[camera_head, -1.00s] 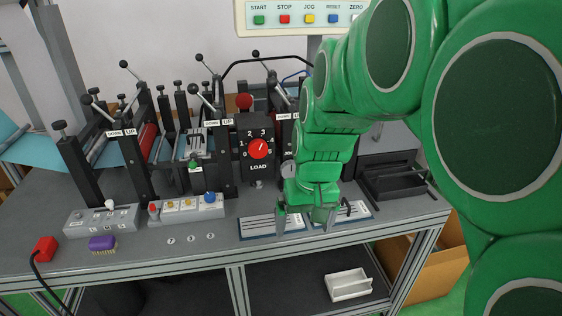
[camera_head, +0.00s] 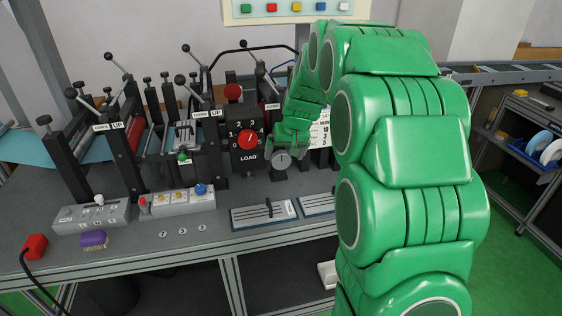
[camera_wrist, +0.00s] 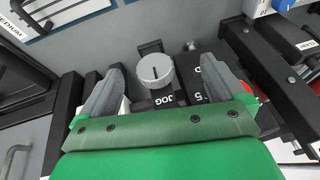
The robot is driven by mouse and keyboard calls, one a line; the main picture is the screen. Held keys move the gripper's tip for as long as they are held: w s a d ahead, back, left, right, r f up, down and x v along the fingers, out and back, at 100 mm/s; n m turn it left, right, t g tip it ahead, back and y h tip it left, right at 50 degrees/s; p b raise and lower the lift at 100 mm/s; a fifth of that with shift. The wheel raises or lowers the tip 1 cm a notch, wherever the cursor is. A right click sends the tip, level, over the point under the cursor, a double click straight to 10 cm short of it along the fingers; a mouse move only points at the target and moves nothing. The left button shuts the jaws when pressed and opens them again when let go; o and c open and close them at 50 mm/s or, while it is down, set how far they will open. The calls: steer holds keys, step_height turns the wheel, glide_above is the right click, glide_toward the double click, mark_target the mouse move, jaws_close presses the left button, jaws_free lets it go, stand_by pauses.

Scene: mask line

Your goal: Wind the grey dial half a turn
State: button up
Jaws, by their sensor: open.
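The grey dial (camera_head: 282,160) is a round knob on a black mount, to the lower right of the red LOAD dial (camera_head: 248,140). My gripper (camera_wrist: 161,66) is open and empty there, one grey finger on each side of the dial. There are visible gaps to both fingers; I cannot tell how far the tips are in depth.
Black clamp frames with levers (camera_head: 187,130) stand left of the LOAD panel. Button boxes (camera_head: 183,202), a purple brush (camera_head: 93,240) and a red block (camera_head: 35,245) lie toward the front left. Flat plates (camera_head: 263,214) lie in front of the dial. Dark frame posts flank the gripper.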

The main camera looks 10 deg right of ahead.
glide_above(283, 157)
steer(key=s, duration=0.2)
steer(key=shift+d+f+t, duration=0.3)
steer(key=shift+f+t, duration=0.1)
steer(key=shift+f, duration=0.5)
steer(key=shift+x, duration=3.85)
steer(key=c, duration=1)
steer(key=shift+y, duration=0.5)
